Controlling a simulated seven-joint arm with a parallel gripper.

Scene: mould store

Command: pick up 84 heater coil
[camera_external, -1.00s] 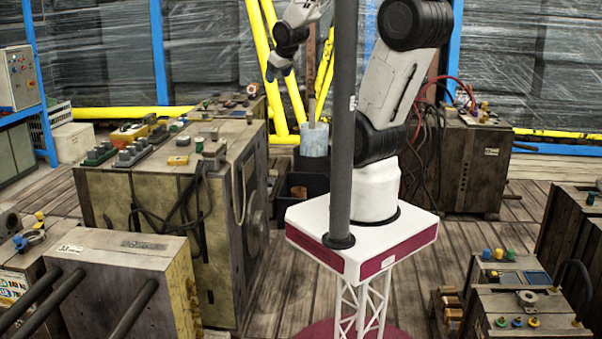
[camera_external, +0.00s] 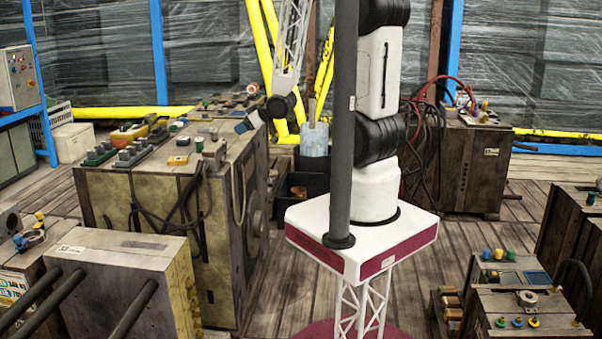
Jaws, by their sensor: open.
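I cannot single out the 84 heater coil; number labels are too small to read. Small parts lie on the block's top: a yellow piece (camera_external: 178,160), a green-topped piece (camera_external: 199,142), an orange-yellow piece (camera_external: 128,134) and several grey-green pieces. I cannot tell whether the gripper touches anything.
A black cable (camera_external: 190,205) hangs down the block's front. A block with dark rods (camera_external: 140,262) stands at front left. Boxes with coloured knobs (camera_external: 510,265) stand at right. Yellow bars (camera_external: 270,60) rise behind the gripper. Dark bins (camera_external: 305,185) stand beside the large block.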

